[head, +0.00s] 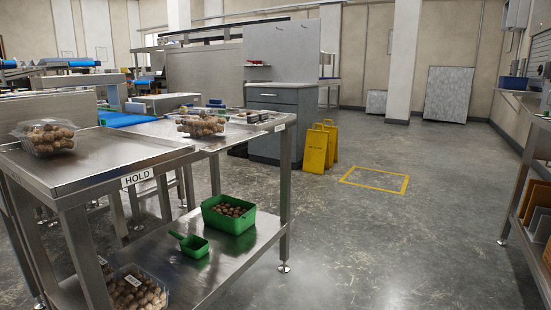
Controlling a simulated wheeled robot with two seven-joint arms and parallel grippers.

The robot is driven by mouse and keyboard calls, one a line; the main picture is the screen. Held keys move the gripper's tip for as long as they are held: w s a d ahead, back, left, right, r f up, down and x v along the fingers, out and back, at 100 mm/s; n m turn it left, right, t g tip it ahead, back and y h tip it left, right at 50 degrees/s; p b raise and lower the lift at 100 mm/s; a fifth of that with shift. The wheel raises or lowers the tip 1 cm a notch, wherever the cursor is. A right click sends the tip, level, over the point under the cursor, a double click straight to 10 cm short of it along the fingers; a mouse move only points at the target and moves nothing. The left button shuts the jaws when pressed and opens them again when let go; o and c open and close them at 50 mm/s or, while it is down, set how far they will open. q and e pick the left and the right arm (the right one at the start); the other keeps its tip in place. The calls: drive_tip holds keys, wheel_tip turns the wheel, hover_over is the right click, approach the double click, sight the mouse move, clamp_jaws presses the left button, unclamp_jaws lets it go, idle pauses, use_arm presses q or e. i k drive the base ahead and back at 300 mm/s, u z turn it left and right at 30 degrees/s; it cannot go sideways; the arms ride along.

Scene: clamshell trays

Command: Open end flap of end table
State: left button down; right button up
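A steel table (100,160) with a "HOLD" label on its edge stands at the left in the head view. A second steel top section (228,142) adjoins it on the far side, with a small label at its right corner. I cannot tell which part is the end flap or whether it is raised. A clear clamshell tray of brown round items (45,137) sits on the near top. Another such tray (200,124) sits on the far section. Neither of my grippers is in view.
A green crate (229,214) and green scoop (193,246) are on the lower shelf, with another filled clamshell (136,290). A grey cabinet (280,122) and yellow floor signs (317,150) stand beyond. The concrete floor (400,230) to the right is clear up to a steel bench (535,140).

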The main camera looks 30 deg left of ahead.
sight(239, 143)
drive_tip(key=u, duration=0.2)
drive_tip(key=i, duration=1.55)
drive_tip(key=u, duration=0.6)
